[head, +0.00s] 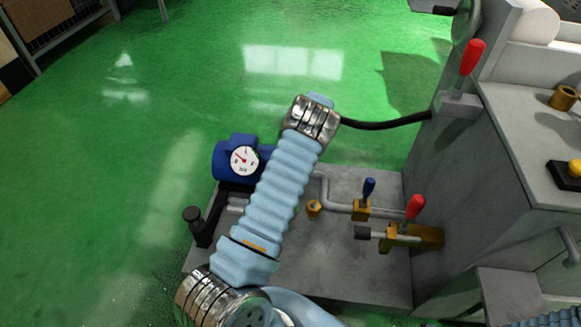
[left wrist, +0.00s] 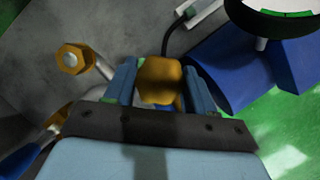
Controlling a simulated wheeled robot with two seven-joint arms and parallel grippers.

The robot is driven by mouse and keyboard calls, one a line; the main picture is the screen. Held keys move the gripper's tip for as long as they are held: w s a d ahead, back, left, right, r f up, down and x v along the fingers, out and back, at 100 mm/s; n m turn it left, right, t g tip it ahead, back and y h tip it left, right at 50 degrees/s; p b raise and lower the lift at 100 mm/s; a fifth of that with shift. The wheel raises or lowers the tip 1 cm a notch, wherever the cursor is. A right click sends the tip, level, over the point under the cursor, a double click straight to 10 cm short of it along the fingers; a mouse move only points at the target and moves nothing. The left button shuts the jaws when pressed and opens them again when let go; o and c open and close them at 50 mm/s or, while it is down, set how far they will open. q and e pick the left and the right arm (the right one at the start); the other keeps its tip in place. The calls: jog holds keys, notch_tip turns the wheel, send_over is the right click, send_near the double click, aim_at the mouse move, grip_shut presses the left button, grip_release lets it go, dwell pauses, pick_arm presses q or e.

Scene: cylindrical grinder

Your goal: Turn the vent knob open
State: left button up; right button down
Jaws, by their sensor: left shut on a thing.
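A brass-coloured faceted knob (left wrist: 160,80), which I take to be the vent knob, sits between the two fingers of my left gripper (left wrist: 161,88) in the left wrist view. The blue fingers are shut on its sides. In the head view my left arm covers both this knob and the gripper. The right gripper is out of view.
A second brass fitting (left wrist: 73,58) on a pipe shows left of the gripper; it is also in the head view (head: 314,208). A blue pump with a dial gauge (head: 244,160), a blue-handled valve (head: 368,188) and a red-handled valve (head: 414,207) stand close by.

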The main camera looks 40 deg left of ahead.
pick_arm(q)
jog(key=n+h+b, duration=0.1)
jog(key=n, duration=0.2)
jog(key=shift+s+a+f+n, duration=0.1)
jog(key=shift+n, duration=0.3)
jog(key=n+h, duration=0.1)
jog(key=n, duration=0.2)
jog(key=shift+h+b, duration=0.4)
jog(key=shift+n+h, duration=0.4)
jog(key=shift+n, duration=0.8)
jog(key=shift+s, duration=0.1)
jog(key=o, duration=1)
jog(key=shift+o, duration=0.2)
